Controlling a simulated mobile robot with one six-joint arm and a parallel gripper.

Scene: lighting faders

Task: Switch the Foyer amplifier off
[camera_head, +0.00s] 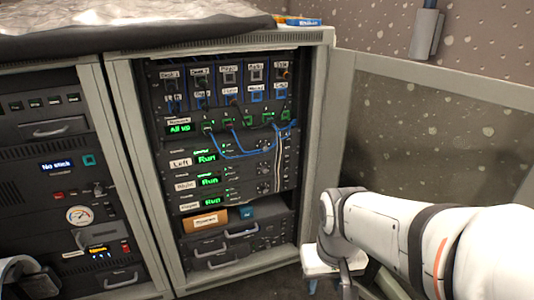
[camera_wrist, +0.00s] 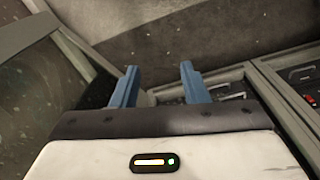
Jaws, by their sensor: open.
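The Foyer amplifier (camera_head: 222,198) is the lowest of three stacked amplifier units in the open right-hand rack. Its white label (camera_head: 187,206) is small and hard to read, and its green display (camera_head: 212,200) reads "Run". In the head view my arm's end is low, just right of the rack, apart from the amplifier.
Blue patch cables (camera_head: 240,156) hang in front of the upper amplifiers. The rack's glazed door (camera_head: 430,120) stands open to the right, behind my arm. An orange box (camera_head: 205,218) sits below the Foyer unit. A second rack (camera_head: 70,180) adjoins on the left.

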